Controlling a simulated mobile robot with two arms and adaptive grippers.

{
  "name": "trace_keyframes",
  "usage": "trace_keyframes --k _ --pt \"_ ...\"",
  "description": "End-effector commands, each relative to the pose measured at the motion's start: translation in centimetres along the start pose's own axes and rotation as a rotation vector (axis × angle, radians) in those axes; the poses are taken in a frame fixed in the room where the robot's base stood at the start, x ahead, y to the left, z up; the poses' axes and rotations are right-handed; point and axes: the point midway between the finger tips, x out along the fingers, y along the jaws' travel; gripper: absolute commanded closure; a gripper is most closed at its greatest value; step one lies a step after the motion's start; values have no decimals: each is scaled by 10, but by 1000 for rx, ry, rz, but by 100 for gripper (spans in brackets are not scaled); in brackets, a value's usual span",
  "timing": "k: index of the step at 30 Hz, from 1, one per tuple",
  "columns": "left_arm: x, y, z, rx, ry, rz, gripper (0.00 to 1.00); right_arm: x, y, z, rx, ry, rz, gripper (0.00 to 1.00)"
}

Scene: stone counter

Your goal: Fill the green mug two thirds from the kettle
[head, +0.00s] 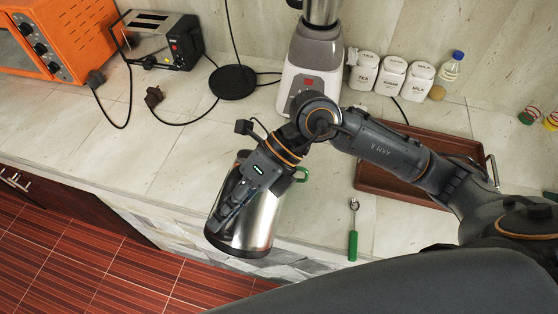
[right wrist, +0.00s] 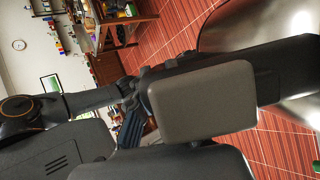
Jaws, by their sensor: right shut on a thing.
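The steel kettle (head: 263,222) is in the middle of the head view, over the counter's front edge. Its dark base is toward the bottom of the picture; I cannot tell any slight tilt. My right gripper (head: 236,203) is shut on the kettle, its fingers covering the handle side. In the right wrist view the kettle's shiny body (right wrist: 235,25) fills the upper right. The green mug (head: 302,173) shows only as a green handle at the kettle's right; its body and contents are hidden. An arm at the left of the right wrist view seems to be my left one; its gripper (right wrist: 130,128) is unclear.
A green-handled spoon (head: 353,232) lies right of the kettle. A brown tray (head: 385,185) lies under my right arm. The black round kettle base (head: 232,82), blender (head: 312,62), toaster (head: 160,42) and orange oven (head: 75,35) stand behind. The left counter is mostly clear.

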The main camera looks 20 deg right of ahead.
Motion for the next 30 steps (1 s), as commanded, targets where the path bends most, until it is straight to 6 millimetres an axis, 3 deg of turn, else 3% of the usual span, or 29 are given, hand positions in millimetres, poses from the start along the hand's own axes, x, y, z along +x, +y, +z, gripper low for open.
trace_keyframes --k 30 --pt "2 0 0 0 0 0 60 -8 1 4 16 -6 56 100"
